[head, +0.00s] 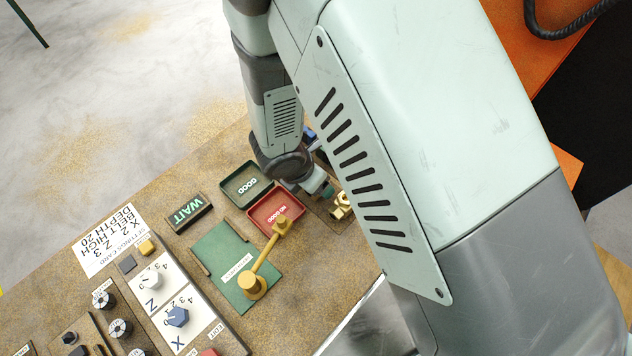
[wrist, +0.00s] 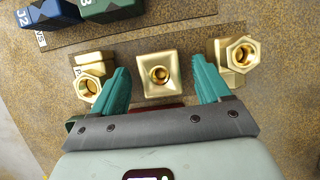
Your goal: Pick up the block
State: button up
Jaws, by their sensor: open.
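In the wrist view a square brass block (wrist: 159,74) with a round hole in its middle lies on the speckled surface. My gripper (wrist: 164,80) is open, its two green fingers on either side of the block with gaps between. I cannot tell how high the fingertips are above the surface. In the head view my gripper (head: 322,187) is partly hidden behind my arm, near a brass piece (head: 342,205); I cannot tell which brass piece that is.
A brass fitting (wrist: 90,77) lies just left of the left finger, another (wrist: 236,55) just beyond the right finger. Blue (wrist: 48,12) and green (wrist: 108,8) blocks stand behind. In the head view, a green GOOD tray (head: 246,184) and red NO-GOOD tray (head: 276,211) sit nearby.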

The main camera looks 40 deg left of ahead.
jog(key=shift+c, duration=0.2)
grip_shut()
